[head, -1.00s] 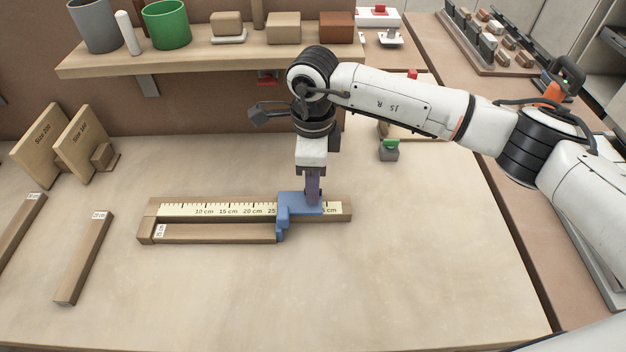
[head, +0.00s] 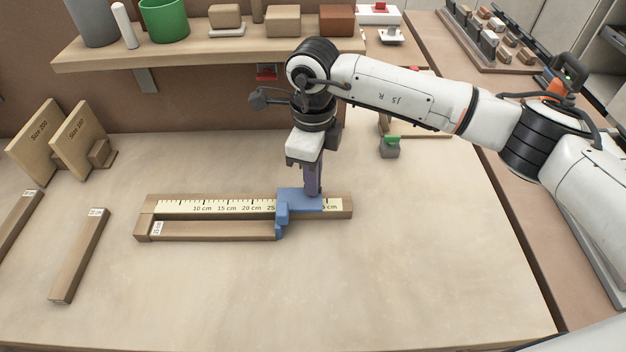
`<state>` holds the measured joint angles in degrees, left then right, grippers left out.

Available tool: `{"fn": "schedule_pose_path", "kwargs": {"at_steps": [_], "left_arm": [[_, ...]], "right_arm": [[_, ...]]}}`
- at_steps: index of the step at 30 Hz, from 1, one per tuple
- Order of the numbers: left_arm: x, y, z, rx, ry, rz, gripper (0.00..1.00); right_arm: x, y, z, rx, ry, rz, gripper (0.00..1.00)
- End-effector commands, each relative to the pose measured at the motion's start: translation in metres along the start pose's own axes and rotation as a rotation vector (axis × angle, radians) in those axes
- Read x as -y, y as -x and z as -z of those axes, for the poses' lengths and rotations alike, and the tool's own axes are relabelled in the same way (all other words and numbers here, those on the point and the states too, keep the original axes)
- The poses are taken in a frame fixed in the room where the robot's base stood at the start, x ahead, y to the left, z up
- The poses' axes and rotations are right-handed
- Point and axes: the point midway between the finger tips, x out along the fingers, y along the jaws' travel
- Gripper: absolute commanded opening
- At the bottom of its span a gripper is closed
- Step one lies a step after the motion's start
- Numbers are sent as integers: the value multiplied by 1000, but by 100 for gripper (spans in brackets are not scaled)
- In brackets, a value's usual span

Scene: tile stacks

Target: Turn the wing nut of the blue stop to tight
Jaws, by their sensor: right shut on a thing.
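The blue stop (head: 290,207) sits across the wooden measuring rail (head: 343,208), toward its right end, just past the 25 cm mark. A wooden bar (head: 215,230) lies along the front of the rail, with its right end against the stop. My right gripper (head: 313,190) points down onto the top of the stop and is shut on the wing nut. The wing nut is hidden by the fingers, so its angle cannot be seen. My left gripper is not in view.
A shelf (head: 190,52) with cups and blocks runs along the back. A small grey block with a green top (head: 389,147) is at the back right. The front of the table is clear.

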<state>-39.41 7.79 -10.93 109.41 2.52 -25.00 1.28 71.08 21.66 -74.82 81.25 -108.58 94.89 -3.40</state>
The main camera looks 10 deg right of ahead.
Motion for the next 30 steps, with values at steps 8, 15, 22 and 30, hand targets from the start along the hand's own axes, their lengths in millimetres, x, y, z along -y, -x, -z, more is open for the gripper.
{"fn": "schedule_pose_path", "kwargs": {"at_steps": [8, 15, 22, 30], "left_arm": [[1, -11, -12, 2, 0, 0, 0], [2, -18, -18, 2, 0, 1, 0], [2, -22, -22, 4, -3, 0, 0], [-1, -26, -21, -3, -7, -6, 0]], "right_arm": [[0, -1, 0, 2, -262, 2, 0], [1, -1, 0, 3, -490, 2, 0], [0, 0, -1, 4, -708, 1, 0], [0, 0, 0, 3, -942, 0, 0]]}}
